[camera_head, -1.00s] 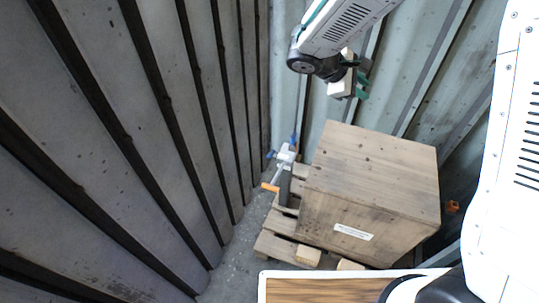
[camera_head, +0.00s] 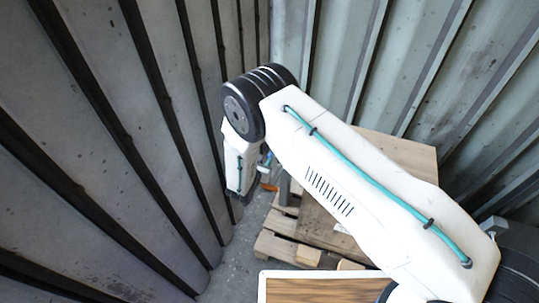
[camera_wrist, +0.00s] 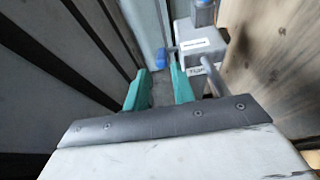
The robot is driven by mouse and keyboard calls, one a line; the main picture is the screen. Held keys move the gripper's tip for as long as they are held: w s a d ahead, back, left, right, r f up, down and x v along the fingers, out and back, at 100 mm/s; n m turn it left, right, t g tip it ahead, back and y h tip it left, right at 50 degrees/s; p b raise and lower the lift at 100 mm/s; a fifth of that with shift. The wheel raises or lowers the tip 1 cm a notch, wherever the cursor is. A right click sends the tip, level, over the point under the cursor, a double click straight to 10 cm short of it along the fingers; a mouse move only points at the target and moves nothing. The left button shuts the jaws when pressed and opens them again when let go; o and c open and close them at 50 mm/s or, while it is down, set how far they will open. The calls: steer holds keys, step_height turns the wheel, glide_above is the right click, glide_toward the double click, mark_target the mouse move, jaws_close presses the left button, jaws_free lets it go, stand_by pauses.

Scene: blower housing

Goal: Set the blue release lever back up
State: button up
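The blue release lever (camera_wrist: 161,60) shows in the wrist view as a blue grip on a short rod. It sticks out to the left from a pale grey valve block (camera_wrist: 198,48) with white labels. My gripper (camera_wrist: 158,82) is open, with two green fingers apart and nothing between them. The lever's grip lies just beyond the fingertips, close to the gap; I cannot tell whether they touch. In the head view my arm hides most of the block, and a small part of an orange handle (camera_head: 268,187) shows beside my wrist.
A second blue part (camera_wrist: 203,12) tops the block. A wooden crate (camera_head: 405,158) stands on a pallet (camera_head: 276,246) close to the right. Ribbed metal walls (camera_head: 120,130) rise on the left and behind (camera_head: 420,60), leaving a narrow space. Some bare floor (camera_head: 232,272) shows in front.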

mark_target(268, 156)
steer(key=x, duration=0.7)
steer(key=shift+r, duration=0.1)
jaws_close()
